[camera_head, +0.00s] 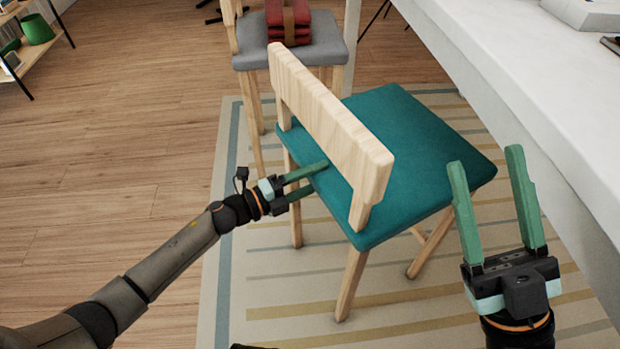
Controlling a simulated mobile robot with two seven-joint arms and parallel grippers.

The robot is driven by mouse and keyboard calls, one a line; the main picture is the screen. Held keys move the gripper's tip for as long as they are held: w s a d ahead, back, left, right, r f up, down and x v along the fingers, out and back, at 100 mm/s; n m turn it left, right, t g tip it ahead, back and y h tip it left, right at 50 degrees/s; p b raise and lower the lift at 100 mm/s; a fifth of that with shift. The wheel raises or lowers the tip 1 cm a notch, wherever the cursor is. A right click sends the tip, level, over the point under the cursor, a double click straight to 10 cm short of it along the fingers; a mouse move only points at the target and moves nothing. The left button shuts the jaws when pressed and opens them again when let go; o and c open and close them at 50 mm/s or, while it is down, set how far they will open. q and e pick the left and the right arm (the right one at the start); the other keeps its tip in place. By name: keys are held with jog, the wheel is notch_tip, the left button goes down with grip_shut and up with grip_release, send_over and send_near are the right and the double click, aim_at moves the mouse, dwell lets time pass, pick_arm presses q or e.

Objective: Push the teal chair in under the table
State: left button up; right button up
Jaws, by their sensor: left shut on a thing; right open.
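The teal chair (415,145) stands upright on the striped rug, with a teal seat, pale wooden legs and a wooden backrest on its left side. The white table (515,85) runs along the right; most of the seat shows clear of its edge. My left gripper (311,178) is shut on the left edge of the teal seat below the backrest, one finger above the edge and one below. My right gripper (487,158) is open and empty, to the right of the chair's near side and close to the table's edge. The fingertips of the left gripper are partly hidden at the seat.
A grey-seated chair (335,48) with a red folded stack (288,20) on it stands just behind the teal chair. A shelf (22,55) with a green pot (37,28) is at far left. The wooden floor (120,150) on the left is clear.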

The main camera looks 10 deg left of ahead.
pick_arm(q)
jog(key=shift+f, duration=0.1)
grip_shut()
